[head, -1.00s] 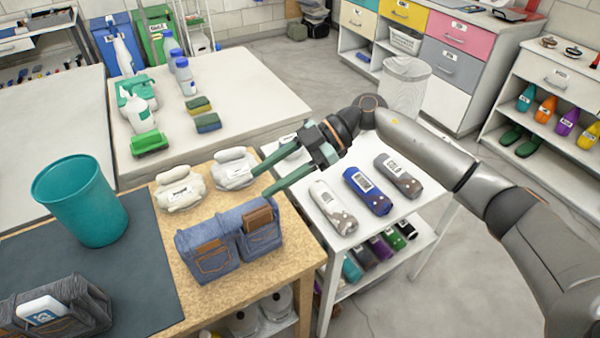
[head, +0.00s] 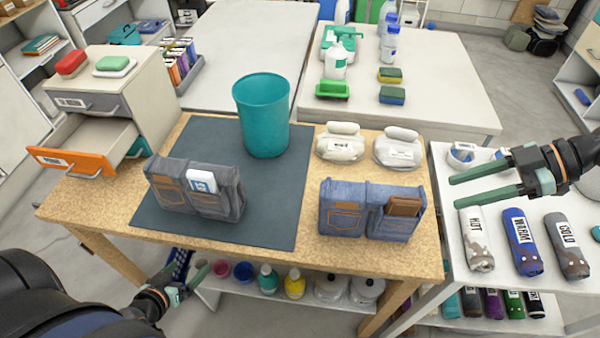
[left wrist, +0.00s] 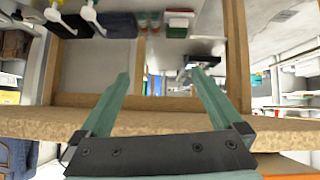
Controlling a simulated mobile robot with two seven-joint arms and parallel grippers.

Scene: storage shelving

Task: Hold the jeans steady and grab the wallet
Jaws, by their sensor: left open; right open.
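Blue folded jeans (head: 343,195) stand on the wooden table's right part. A brown wallet (head: 403,206) sticks out of their right pocket. Grey jeans (head: 180,172) with a white card (head: 202,182) in a pocket stand on the dark mat. My right gripper (head: 470,185) is open and empty, right of the blue jeans and apart from them, over the white cart. My left gripper (head: 190,282) is low at the table's front edge, below the tabletop; in the left wrist view its open fingers (left wrist: 162,76) have nothing between them.
A teal bin (head: 263,115) stands behind the grey jeans. Two pale wrapped bundles (head: 340,143) lie behind the blue jeans. The white cart (head: 446,190) holds labelled rolls. An orange drawer (head: 80,160) stands open at left. The wooden table edge (left wrist: 160,122) crosses the left wrist view.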

